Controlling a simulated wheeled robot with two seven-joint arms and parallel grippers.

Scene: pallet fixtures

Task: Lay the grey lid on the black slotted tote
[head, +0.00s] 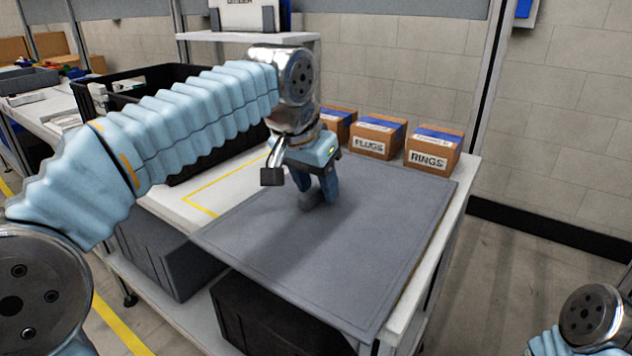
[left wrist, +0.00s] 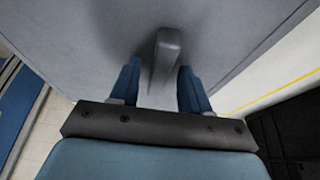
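The grey lid (head: 330,258) lies flat on the right part of the white table, its near edge reaching out over the table's front. An upright grey handle stands on it and also shows in the left wrist view (left wrist: 165,55). My left gripper (head: 316,200) points down at the handle. Its two blue fingers are apart, with the handle between or just beyond their tips, nearer the right finger in the left wrist view. Firm contact cannot be seen. The black slotted tote (head: 205,165) stands on the table to the left, partly hidden behind my left arm. My right gripper is out of view.
Cardboard boxes, including PLUGS (head: 377,137) and RINGS (head: 433,149), stand along the back behind the lid. A yellow line (head: 200,208) marks the tabletop between tote and lid. Dark bins (head: 165,262) sit on the shelf below. A raised shelf (head: 215,36) stands behind.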

